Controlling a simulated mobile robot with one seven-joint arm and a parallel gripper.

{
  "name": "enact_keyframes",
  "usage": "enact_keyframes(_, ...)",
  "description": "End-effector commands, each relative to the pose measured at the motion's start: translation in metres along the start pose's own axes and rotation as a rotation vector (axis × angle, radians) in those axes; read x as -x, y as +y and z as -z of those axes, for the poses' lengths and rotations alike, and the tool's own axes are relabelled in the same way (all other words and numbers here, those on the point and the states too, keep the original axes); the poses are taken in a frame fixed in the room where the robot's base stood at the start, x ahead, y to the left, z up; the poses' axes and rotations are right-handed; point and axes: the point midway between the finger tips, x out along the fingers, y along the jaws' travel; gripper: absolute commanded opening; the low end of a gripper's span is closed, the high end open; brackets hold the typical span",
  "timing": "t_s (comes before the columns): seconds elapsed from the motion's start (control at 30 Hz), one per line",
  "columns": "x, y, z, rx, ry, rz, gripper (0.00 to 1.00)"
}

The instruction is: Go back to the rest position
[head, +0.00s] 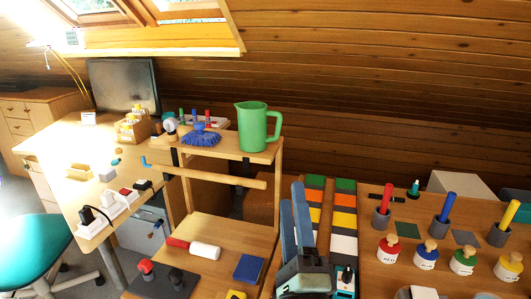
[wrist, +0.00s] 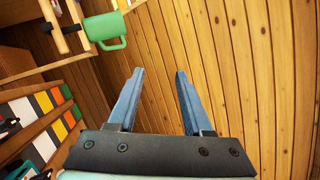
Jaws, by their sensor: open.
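My gripper (head: 293,208) shows at the bottom middle of the head view, its two blue fingers pointing up and away. In the wrist view my gripper (wrist: 157,75) has its fingers spread apart with nothing between them, against the wooden planks. The jaws are open and empty. In the head view my gripper appears in front of the coloured tile panel and to the right of the small wooden stand. I cannot tell its exact height above the surfaces. No object touches the fingers in the wrist view.
A green pitcher (head: 258,127) and a blue brush (head: 201,136) are on the stand's top shelf (head: 225,146). A wooden bar (head: 212,178) runs across its front. Coloured tiles (head: 343,220) lie beside my gripper. Labelled jars (head: 425,257) and cups stand at right. A teal chair (head: 35,245) is at left.

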Motion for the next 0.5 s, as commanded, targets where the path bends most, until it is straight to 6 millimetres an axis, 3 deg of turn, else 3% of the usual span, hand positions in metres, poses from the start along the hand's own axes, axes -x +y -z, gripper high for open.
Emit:
enact_keyframes(0.03,-0.014,-0.037,-0.025,0.202,-0.044,0.055,0.50)
enact_keyframes(0.2,-0.030,-0.141,-0.086,0.914,-0.042,0.224,0.50)
enact_keyframes(0.37,-0.019,-0.227,-0.118,1.469,0.120,0.340,0.50)
enact_keyframes(0.5,0.008,-0.296,-0.131,1.861,0.351,0.376,0.50)
